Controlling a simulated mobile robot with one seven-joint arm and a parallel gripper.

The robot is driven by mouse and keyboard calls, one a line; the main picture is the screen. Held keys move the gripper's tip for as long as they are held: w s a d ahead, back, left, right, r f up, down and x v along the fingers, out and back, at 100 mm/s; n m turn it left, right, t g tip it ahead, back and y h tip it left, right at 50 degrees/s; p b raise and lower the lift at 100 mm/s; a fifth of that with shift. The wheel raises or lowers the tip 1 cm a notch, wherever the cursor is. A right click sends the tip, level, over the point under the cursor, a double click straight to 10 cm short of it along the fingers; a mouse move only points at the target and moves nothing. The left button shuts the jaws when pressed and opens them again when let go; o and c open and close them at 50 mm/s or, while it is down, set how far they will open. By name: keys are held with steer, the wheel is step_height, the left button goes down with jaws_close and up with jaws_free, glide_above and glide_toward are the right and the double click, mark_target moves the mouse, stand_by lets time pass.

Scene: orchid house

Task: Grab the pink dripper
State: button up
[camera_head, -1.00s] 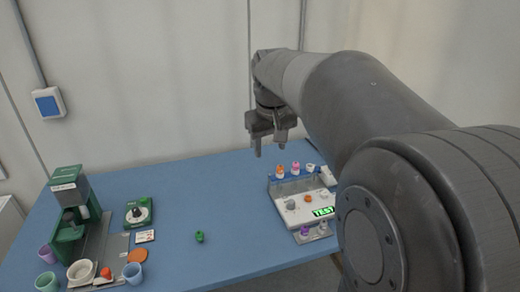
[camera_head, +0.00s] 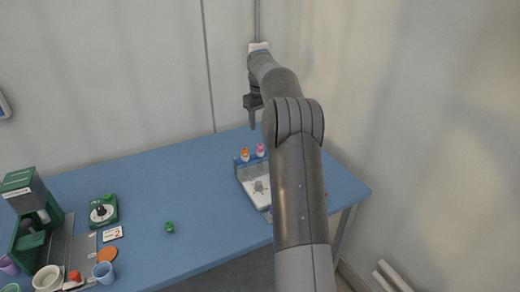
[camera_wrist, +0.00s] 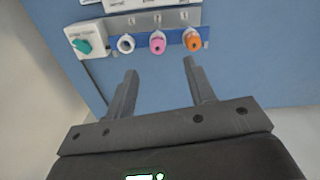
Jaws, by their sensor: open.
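The pink dripper (camera_head: 260,149) stands in the rack at the back of a white unit in the head view. In the wrist view the pink dripper (camera_wrist: 158,42) is the middle one of three, between a white one (camera_wrist: 126,43) and an orange one (camera_wrist: 192,39). My gripper (camera_wrist: 160,70) is open and empty, its two fingers pointing toward the row, with the pink dripper beyond the gap between the fingertips. In the head view my gripper (camera_head: 252,122) hangs above the rack, apart from the drippers. My arm hides part of the unit there.
The blue table (camera_head: 190,190) carries a green machine (camera_head: 25,205), a green dial device (camera_head: 103,210), a numbered card (camera_head: 112,234), cups and a small green item (camera_head: 169,227). A teal knob (camera_wrist: 84,46) is left of the drippers in the wrist view.

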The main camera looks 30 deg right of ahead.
glide_above(260, 145)
steer(key=s, duration=0.1)
step_height(260, 145, down, 6)
steer(key=shift+w+f, duration=0.15)
steer(key=shift+f, duration=0.75)
steer(key=shift+w+f, duration=0.2)
steer(key=shift+f, duration=0.75)
steer(key=shift+w+f, duration=0.15)
steer(key=shift+f, duration=0.75)
steer(key=shift+c, duration=0.3)
steer(key=c, duration=1)
steer(key=shift+r, duration=0.15)
